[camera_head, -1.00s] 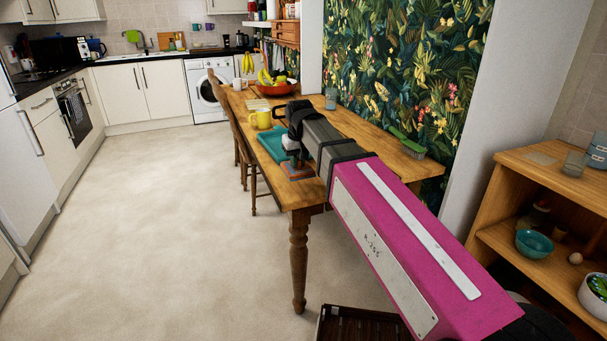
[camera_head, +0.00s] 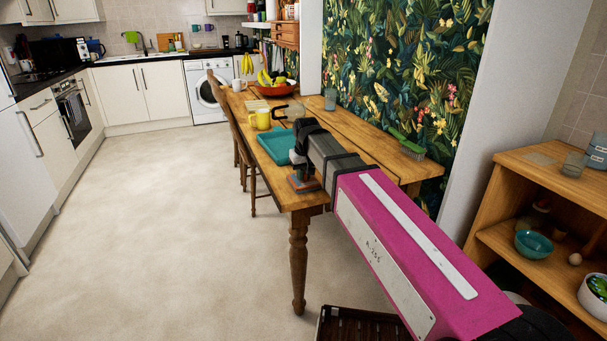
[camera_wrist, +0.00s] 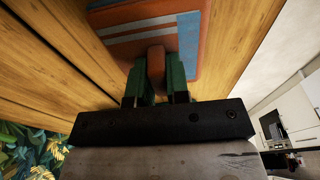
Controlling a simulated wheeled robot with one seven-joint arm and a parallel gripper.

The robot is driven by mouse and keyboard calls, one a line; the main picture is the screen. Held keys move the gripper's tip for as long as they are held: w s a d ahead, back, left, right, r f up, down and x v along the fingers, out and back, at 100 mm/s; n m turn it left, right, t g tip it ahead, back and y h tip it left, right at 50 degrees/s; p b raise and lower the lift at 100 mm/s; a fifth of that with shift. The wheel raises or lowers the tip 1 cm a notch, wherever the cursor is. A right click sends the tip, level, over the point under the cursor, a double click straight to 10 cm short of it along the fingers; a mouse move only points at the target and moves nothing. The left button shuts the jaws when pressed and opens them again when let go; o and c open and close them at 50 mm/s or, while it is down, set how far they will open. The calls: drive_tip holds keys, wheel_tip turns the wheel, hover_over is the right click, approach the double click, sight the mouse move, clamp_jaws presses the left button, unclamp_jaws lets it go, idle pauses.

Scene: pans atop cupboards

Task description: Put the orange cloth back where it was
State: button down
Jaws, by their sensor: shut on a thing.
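The orange cloth (camera_head: 304,184), with grey-blue stripes, is at the near left corner of the wooden table (camera_head: 345,150). In the wrist view the cloth (camera_wrist: 192,40) looks flat, with a raised orange fold between my green fingers. My gripper (camera_wrist: 157,68) is shut on that fold. In the head view my gripper (camera_head: 303,172) points down onto the cloth and is partly hidden by my arm. I cannot tell whether the cloth rests fully on the table or hangs just above it.
A teal tray (camera_head: 275,143) lies close behind the cloth, with a yellow mug (camera_head: 262,120) beyond it. A green brush (camera_head: 407,145) and a glass (camera_head: 330,99) are on the wall side. A fruit bowl (camera_head: 275,88) stands at the far end. Chairs line the left side.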

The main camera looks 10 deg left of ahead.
drive_tip(key=shift+f, duration=0.1)
drive_tip(key=c, duration=1.1)
unclamp_jaws()
wheel_tip(320, 180, up, 12)
drive_tip(key=s, duration=0.1)
drive_tip(key=shift+s+d, duration=0.25)
drive_tip(key=shift+d, duration=0.2)
